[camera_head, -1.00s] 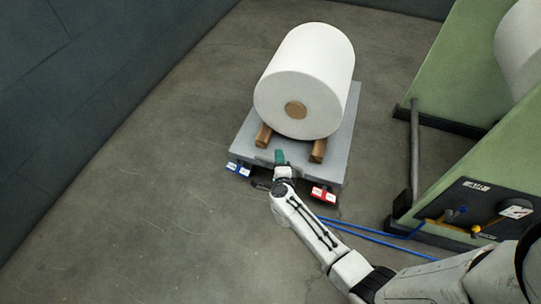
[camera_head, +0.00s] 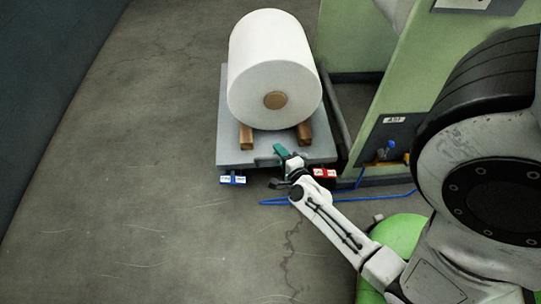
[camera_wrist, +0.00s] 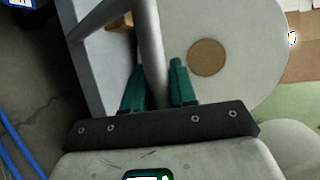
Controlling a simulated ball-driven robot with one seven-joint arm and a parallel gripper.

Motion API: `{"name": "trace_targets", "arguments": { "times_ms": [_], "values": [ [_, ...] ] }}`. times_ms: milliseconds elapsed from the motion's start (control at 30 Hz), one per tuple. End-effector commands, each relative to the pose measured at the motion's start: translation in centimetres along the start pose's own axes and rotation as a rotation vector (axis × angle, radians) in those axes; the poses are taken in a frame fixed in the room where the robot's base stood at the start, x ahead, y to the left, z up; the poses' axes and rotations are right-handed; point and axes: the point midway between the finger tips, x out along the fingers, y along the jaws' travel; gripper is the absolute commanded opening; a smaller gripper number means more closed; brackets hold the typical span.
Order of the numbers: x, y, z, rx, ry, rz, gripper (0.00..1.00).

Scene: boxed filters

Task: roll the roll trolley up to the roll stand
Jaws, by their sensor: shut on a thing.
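The roll trolley (camera_head: 232,130) is a grey flat platform carrying a large white roll (camera_head: 262,60) with a brown core, resting on two wooden blocks. A blue pedal (camera_head: 232,180) and a red pedal (camera_head: 325,173) sit at its near edge. The green roll stand (camera_head: 357,35) is to the right, its near panel close beside the trolley's right edge. My gripper (camera_head: 280,152) is at the trolley's near edge. In the wrist view, the green fingers of my gripper (camera_wrist: 158,88) are shut on a grey handle bar (camera_wrist: 148,40).
Blue hoses (camera_head: 290,201) lie on the floor near the red pedal and run toward the stand. A dark control panel (camera_head: 388,140) is on the stand's near side. A dark wall (camera_head: 40,90) stands at the left. The concrete floor (camera_head: 140,160) between wall and trolley is clear.

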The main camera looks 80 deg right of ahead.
Motion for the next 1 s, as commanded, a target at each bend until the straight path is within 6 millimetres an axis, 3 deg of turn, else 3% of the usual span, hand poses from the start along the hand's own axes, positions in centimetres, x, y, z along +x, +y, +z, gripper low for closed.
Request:
{"name": "trace_targets", "arguments": {
  "times_ms": [367, 400, 567, 867, 1000],
  "values": [
    [-0.2, 0.1, -0.6, -0.001, 0.008, 0.003, 0.00],
    [-0.2, 0.1, -0.7, -0.002, 0.009, 0.003, 0.30],
    [-0.2, 0.1, -0.5, -0.001, 0.006, 0.002, 0.45],
    [-0.4, 0.0, -0.3, -0.001, 0.003, 0.002, 0.46],
    [-1.8, 0.0, -0.4, -0.002, 0.003, 0.003, 0.46]
  ]
}}
